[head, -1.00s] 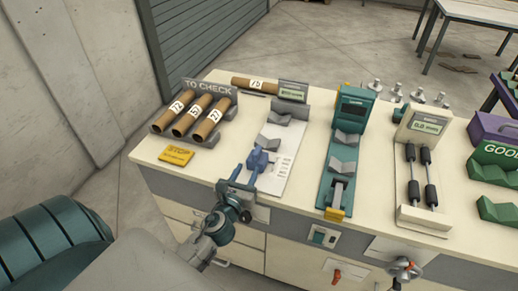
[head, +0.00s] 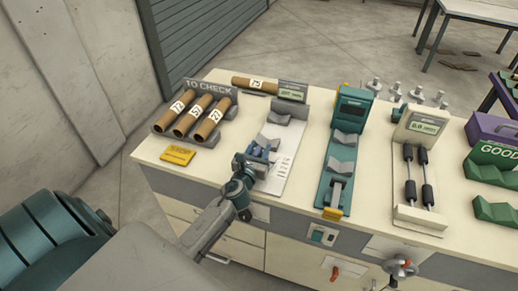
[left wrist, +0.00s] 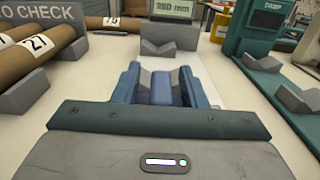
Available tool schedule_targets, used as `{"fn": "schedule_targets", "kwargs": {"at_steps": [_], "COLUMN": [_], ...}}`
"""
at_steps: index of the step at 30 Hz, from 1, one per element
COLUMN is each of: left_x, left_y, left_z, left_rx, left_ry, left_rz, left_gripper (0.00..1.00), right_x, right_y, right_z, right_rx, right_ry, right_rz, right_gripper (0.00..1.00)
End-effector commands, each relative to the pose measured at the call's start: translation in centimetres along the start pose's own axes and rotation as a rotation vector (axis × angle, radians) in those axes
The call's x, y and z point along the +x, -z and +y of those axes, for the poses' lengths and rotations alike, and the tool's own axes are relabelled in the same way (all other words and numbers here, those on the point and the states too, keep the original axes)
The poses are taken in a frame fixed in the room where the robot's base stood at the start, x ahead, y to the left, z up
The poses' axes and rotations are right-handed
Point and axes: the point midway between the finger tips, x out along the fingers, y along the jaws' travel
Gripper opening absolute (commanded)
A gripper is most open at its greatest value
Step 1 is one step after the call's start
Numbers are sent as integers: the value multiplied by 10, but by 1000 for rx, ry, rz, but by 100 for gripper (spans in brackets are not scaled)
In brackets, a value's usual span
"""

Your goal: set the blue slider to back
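The blue slider (head: 259,153) stands on the white length-gauge plate (head: 278,176), near its front half. In the left wrist view the blue slider (left wrist: 162,90) is in the middle, between my fingers. My left gripper (head: 254,160) reaches over the plate's front part and partly hides the slider. In the left wrist view my left gripper (left wrist: 162,76) is open, one finger on each side of the slider, with a visible gap on both sides. My right gripper is not in view.
Behind the slider are a grey V-block (head: 278,118) and a small display (head: 292,91). Numbered brown tubes lie in the TO CHECK rack (head: 159,126) at left. A yellow STOP sign (head: 178,155) lies in front. A teal device (head: 334,182) stands to the right.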

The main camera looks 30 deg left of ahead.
Motion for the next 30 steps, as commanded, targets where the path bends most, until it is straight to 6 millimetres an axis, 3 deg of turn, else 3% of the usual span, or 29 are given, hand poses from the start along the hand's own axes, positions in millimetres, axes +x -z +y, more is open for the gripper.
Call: {"fn": "schedule_targets", "kwargs": {"at_steps": [3,9,15,24,30], "left_x": [0,0,-2,-42,-46], "left_y": [0,0,1,2,2], "left_z": [0,0,0,0,0], "left_rx": [0,0,0,0,0], "left_ry": [0,0,0,1,0], "left_rz": [0,0,1,4,3], "left_gripper": [38,0,0,0,0], "right_x": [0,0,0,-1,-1], "right_y": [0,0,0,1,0], "right_z": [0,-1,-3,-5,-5], "right_rx": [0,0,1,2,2], "right_ry": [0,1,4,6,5], "right_rz": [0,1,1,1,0], "right_gripper": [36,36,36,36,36]}}
